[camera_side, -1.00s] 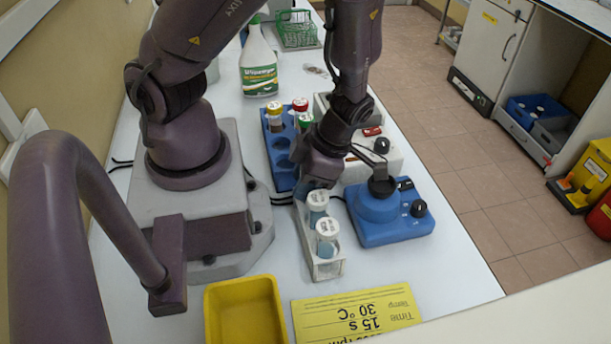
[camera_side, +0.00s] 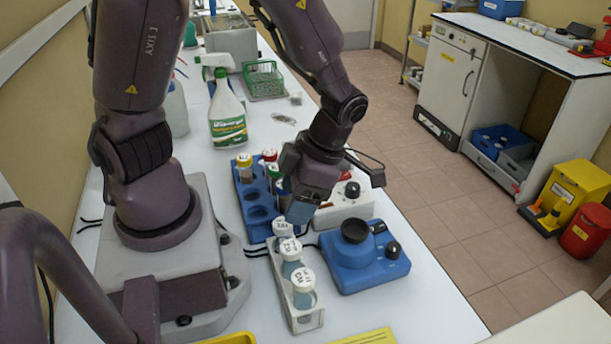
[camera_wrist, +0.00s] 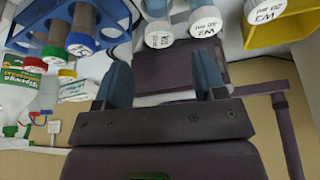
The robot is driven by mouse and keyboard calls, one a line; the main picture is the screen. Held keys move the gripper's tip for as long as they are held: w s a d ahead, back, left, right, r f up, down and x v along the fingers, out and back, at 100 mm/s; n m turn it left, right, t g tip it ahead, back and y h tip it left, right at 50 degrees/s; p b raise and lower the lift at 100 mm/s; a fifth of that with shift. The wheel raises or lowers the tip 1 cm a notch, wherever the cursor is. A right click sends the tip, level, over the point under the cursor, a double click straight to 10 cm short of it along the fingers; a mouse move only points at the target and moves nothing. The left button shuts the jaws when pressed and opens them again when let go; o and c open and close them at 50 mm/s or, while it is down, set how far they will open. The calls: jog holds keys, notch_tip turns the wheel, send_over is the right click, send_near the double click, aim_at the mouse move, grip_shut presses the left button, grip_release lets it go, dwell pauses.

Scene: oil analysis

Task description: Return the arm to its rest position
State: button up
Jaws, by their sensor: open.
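My gripper (camera_side: 303,208) is open and empty just above the far end of the white rack (camera_side: 308,323). Its two blue-grey fingers stand wide apart in the wrist view (camera_wrist: 162,78). The white rack holds three vials with white labelled caps: the far vial (camera_side: 283,228), the middle vial (camera_side: 291,250) and the near vial (camera_side: 303,280). My fingertips are close to the far vial's cap; I cannot tell whether they touch. The white caps also show at the top of the wrist view (camera_wrist: 158,36).
A blue rack (camera_side: 255,228) with several capped tubes stands beyond the gripper. A blue round-topped device (camera_side: 362,265) and a white device (camera_side: 345,212) sit to the right. A spray bottle (camera_side: 227,118) and green basket (camera_side: 264,80) stand behind. A yellow tray (camera_wrist: 262,38) shows in the wrist view.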

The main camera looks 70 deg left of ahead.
notch_tip(320, 180, up, 20)
jog(key=s+a+m+t+h, duration=0.1)
jog(key=m+t, duration=0.9)
jog(key=m, duration=2.3)
jog(key=shift+s+a+f+m, duration=0.25)
jog(key=shift+a+m, duration=0.15)
jog(key=shift+a, duration=0.1)
